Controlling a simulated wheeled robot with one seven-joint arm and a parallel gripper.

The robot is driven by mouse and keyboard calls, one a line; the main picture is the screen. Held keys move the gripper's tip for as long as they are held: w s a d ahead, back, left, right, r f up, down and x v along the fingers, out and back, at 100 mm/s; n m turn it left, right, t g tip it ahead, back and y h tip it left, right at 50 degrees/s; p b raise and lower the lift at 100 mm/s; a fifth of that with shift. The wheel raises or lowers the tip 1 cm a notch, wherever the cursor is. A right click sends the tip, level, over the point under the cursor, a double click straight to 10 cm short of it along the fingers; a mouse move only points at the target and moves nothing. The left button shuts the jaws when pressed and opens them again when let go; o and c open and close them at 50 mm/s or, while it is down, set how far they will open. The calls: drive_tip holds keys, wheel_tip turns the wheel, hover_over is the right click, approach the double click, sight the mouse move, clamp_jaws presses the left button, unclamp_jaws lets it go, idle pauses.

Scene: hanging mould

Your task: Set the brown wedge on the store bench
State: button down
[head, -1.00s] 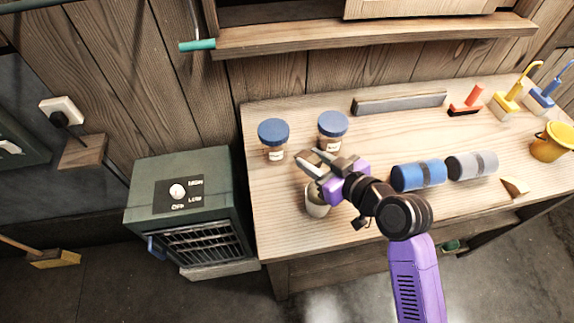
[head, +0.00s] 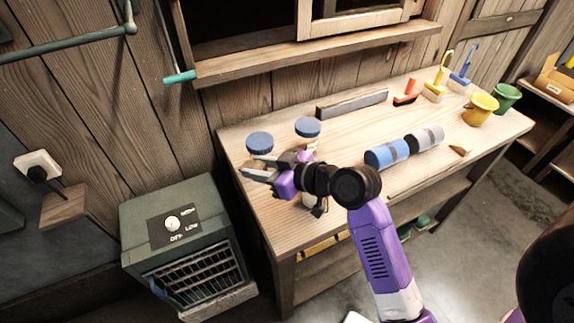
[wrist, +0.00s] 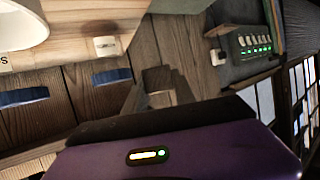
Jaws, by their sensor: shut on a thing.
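My gripper (head: 258,168) is above the left end of the wooden bench (head: 340,140), close to the jars. Its jaws are shut on a small brown piece, taken as the brown wedge. The piece is mostly hidden between the fingers in the head view, and I cannot make it out surely in the wrist view. A small tan wedge-shaped piece (head: 460,150) lies near the bench's right front edge. Another wooden bench (head: 553,96) stands at the far right; I cannot tell which one is the store bench.
Two blue-lidded jars (head: 307,127) stand by the gripper, and a pale cup is partly hidden under my arm. Blue and grey rolls (head: 386,153), brushes and yellow (head: 480,108) and green pots occupy the right half. A green heater (head: 182,235) stands left of the bench.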

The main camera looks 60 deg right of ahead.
drive_tip(key=s+d+r+m+g+h+p, duration=0.1)
drive_tip(key=s+d+r+m+h, duration=0.3)
drive_tip(key=s+d, duration=0.6)
drive_tip(key=s+d+r+m+g+h+p, duration=0.1)
drive_tip(key=s+d+r+m+h, duration=0.15)
drive_tip(key=s+d+r, duration=0.7)
drive_tip(key=shift+n+h, duration=0.25)
drive_tip(key=s+a+f+b, duration=0.1)
drive_tip(key=f, duration=0.5)
drive_tip(key=s+a+f+b, duration=0.1)
drive_tip(key=f+b, duration=0.1)
drive_tip(key=f, duration=0.5)
drive_tip(key=s+a+f+b, duration=0.1)
drive_tip(key=f, duration=0.5)
drive_tip(key=shift+s+a+f+b, duration=0.2)
drive_tip(key=shift+s+f+b, duration=0.1)
drive_tip(key=shift+s+b, duration=0.05)
drive_tip(key=shift+f, duration=2.15)
drive_tip(key=shift+f, duration=0.1)
drive_tip(key=shift+f, duration=0.15)
drive_tip(key=c, duration=1)
unclamp_jaws()
